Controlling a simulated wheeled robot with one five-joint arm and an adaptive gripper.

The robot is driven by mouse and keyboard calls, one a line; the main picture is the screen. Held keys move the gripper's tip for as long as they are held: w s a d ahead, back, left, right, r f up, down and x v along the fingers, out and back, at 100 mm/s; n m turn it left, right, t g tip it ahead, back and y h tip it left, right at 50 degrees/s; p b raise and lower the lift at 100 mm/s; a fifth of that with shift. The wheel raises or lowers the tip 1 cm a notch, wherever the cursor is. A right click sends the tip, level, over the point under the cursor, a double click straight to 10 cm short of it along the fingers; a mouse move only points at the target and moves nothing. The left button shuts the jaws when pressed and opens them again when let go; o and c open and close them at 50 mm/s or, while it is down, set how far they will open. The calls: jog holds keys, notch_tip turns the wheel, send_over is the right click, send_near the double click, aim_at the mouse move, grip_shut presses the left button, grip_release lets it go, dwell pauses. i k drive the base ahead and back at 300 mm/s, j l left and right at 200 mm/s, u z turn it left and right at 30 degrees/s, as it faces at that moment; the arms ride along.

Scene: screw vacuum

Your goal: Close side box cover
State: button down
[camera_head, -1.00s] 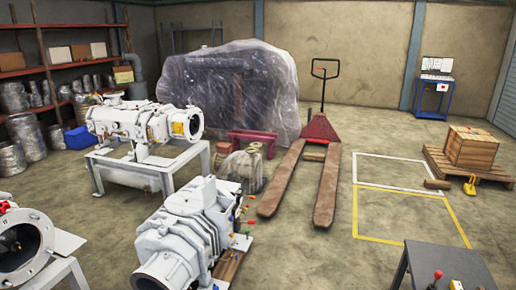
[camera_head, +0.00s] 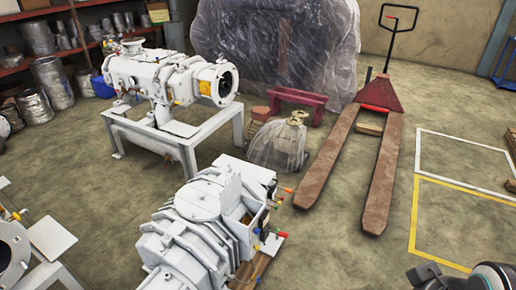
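The white screw vacuum pump (camera_head: 190,235) sits low in the front middle on a wooden pallet (camera_head: 250,268). On its right side is a small box (camera_head: 243,216) with its top open. A flat white cover (camera_head: 230,192) stands raised at the box's left edge. Several coloured knobs or levers, red, orange, yellow and green, show beside the box.
A second white machine on a stand (camera_head: 170,75) is behind left. A red pallet jack (camera_head: 378,185) and a wrapped item (camera_head: 280,148) stand behind the pump. Floor is clear right of the pump, near the yellow marking (camera_head: 440,262).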

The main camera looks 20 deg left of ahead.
aim_at(229, 195)
jog(key=i+z, duration=0.25)
jog(key=i, duration=1.05)
jog(key=i+u, duration=0.25)
jog(key=u, duration=0.15)
jog(key=i+u, duration=0.35)
jog(key=i+l+u, duration=0.1)
jog(key=u, duration=0.3)
jog(key=i+u, duration=0.15)
jog(key=u, duration=0.25)
jog(key=i+u, duration=0.15)
jog(key=u, duration=0.2)
jog(key=i+u, duration=0.15)
jog(key=u, duration=0.25)
jog(key=i+l+u, duration=0.1)
jog(key=u, duration=3.25)
jog(key=l, duration=0.1)
